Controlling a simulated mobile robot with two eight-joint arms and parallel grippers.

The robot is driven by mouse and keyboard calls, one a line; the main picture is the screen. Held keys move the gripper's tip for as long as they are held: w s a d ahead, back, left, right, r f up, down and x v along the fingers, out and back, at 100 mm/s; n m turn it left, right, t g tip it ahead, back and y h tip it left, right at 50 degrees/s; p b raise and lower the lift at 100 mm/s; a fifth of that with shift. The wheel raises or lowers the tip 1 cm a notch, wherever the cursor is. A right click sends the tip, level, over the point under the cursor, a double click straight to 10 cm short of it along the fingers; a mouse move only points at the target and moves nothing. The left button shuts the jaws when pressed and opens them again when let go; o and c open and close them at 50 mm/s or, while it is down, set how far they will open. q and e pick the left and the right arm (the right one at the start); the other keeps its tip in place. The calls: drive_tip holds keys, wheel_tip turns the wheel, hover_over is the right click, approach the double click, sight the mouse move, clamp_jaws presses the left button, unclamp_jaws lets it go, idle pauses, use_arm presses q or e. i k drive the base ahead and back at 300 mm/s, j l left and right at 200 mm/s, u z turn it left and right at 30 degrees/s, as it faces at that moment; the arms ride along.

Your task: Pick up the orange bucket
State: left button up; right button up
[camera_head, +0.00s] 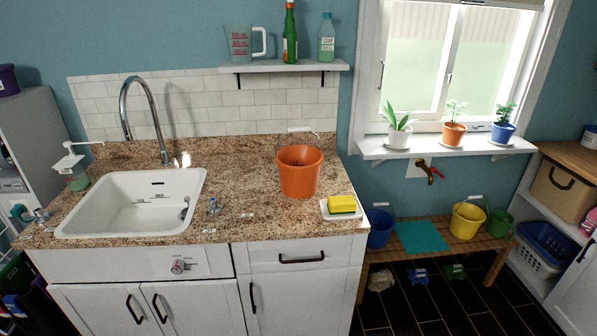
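The orange bucket (299,175) stands upright on the right part of the granite counter (245,185), with its thin handle raised above the rim. It is in plain view and nothing covers it. Just in front of it to the right, a yellow and green sponge (341,204) lies on a small white dish. Neither of my grippers shows in the head view, so I cannot see whether they are open or shut.
A white sink (135,203) with a tall faucet (143,110) is left of the bucket. A shelf (285,66) with a measuring cup and bottles hangs above. A wooden bench (470,250) at right holds blue and yellow buckets. Counter between sink and bucket is mostly clear.

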sight(299, 160)
drive_tip(key=i+j+u, duration=0.25)
drive_tip(key=i+u, duration=0.75)
drive_tip(key=k+z, duration=0.2)
drive_tip(key=z, duration=1.3)
drive_tip(key=l+u, duration=0.1)
drive_tip(key=u, duration=0.4)
drive_tip(key=l+u, duration=0.1)
drive_tip(key=u, duration=0.4)
drive_tip(key=l+u, duration=0.15)
drive_tip(key=u, duration=0.3)
drive_tip(key=l+u, duration=0.25)
drive_tip(key=k+l+u, duration=0.2)
drive_tip(key=l, duration=0.2)
drive_tip(key=l+u, duration=0.25)
drive_tip(key=k+l, duration=0.05)
